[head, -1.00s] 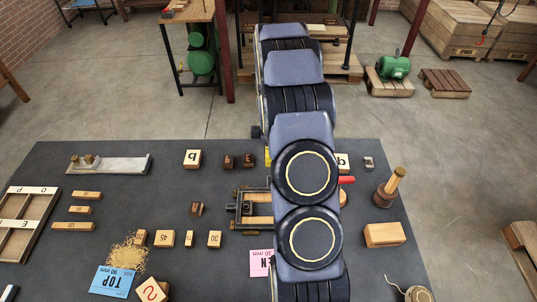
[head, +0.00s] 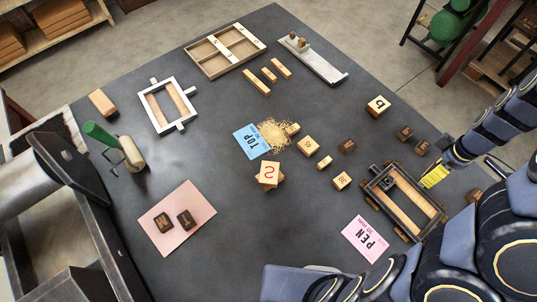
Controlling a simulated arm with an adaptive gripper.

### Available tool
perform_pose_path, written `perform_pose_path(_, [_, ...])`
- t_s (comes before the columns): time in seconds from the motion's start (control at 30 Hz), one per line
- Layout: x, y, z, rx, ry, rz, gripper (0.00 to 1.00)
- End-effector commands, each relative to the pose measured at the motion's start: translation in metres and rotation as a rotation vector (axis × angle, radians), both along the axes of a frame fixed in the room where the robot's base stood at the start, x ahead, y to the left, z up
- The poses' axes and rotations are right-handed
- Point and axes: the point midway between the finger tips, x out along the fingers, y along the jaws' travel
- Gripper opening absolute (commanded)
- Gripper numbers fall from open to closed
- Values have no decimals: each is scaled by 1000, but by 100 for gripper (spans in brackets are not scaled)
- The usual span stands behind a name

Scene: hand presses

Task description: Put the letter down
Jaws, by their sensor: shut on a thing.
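My arm comes in at the right of the head view. My gripper (head: 435,176) shows partly at its end, with a yellow part over the upper right corner of a dark frame with wooden strips (head: 400,200). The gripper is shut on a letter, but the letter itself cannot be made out. Two dark letter blocks (head: 405,133) lie just up and left of the gripper. Another dark block (head: 474,195) lies right of it, partly hidden by my arm.
A pink PEN card (head: 365,240) lies below the frame. A blue TOP card (head: 252,142) lies by yellow grains (head: 274,131). A pink sheet (head: 160,240) bears two dark letters. A white frame (head: 153,112), a divided tray (head: 208,62) and a press (head: 60,200) stand left.

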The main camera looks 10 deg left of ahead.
Motion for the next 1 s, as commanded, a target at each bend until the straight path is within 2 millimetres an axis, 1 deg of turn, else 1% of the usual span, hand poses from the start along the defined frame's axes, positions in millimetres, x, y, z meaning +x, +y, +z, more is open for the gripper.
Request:
perform_pose_path(0.17, [38,50,-4,0,1,164,22])
perform_pose_path(0.2, [47,66,-6,0,1,211,22])
perform_pose_path(0.27, [60,90,-7,-1,1,280,22])
perform_pose_path(0.3, [67,107,-8,-1,1,325,22])
perform_pose_path(0.37, [77,132,-10,-1,-1,393,22])
perform_pose_path(0.4, [82,150,-11,-1,-2,440,22])
perform_pose_path(0.47, [88,177,-13,-1,-2,508,22])
perform_pose_path(0.5, [90,195,-14,-1,-2,554,22])
perform_pose_path(0.57, [92,223,-16,-1,-1,622,22])
perform_pose_path(0.6, [93,242,-17,-1,-1,668,22])
perform_pose_path(0.63, [92,256,-18,0,0,702,22])
perform_pose_path(0.67, [91,270,-20,-1,0,736,22])
perform_pose_path(0.7, [89,288,-21,0,1,782,22])
perform_pose_path(0.77, [84,316,-23,-1,2,851,22])
perform_pose_path(0.8, [80,335,-24,-1,2,897,22])
perform_pose_path(0.87, [72,362,-26,0,1,965,22])
perform_pose_path(0.9, [65,380,-27,-1,0,1011,22])
perform_pose_path(0.97, [54,406,-29,-1,-1,1078,22])
perform_pose_path(1.0, [45,424,-30,0,-2,1125,22])
